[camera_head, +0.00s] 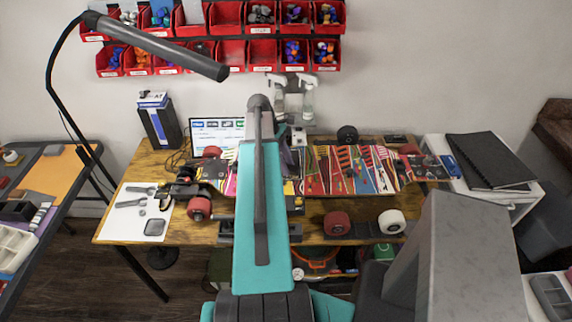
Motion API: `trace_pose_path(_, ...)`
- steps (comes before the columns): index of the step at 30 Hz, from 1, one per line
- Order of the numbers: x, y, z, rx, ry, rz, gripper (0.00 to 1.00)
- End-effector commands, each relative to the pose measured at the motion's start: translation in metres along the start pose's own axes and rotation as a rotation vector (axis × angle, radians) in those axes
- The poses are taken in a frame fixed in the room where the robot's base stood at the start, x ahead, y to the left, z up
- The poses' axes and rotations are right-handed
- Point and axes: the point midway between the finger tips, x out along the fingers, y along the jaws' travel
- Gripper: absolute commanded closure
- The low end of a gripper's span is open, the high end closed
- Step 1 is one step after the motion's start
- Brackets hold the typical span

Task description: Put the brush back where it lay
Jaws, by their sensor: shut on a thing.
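My teal arm reaches forward over the workbench and covers the middle of the view. My gripper does not show clearly; it seems hidden behind my arm. I cannot make out the brush or what the jaws hold. A colourful skateboard deck (345,170) lies across the workbench (118,222), partly covered by my arm.
Red bins (232,52) hang on the wall. A lamp (165,48) reaches in from the upper left. A monitor (216,134), a blue-black box (159,122) and spray bottles (308,101) stand at the back. Red wheels (337,223) and a white wheel (391,221) sit at the front.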

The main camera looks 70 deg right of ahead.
Motion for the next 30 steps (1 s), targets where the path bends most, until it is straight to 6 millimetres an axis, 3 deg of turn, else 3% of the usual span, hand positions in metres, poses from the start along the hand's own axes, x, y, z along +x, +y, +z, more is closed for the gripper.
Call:
trace_pose_path(7, 0.003, 0.000, -0.001, 0.000, 0.000, -0.001, 0.90)
trace_pose_path(8, 0.003, 0.000, -0.001, 0.000, 0.000, 0.000, 0.69)
trace_pose_path(11, 0.002, 0.000, -0.001, 0.000, 0.000, 0.000, 0.54)
trace_pose_path(30, -0.011, 0.000, -0.001, -0.001, 0.000, 0.001, 0.54)
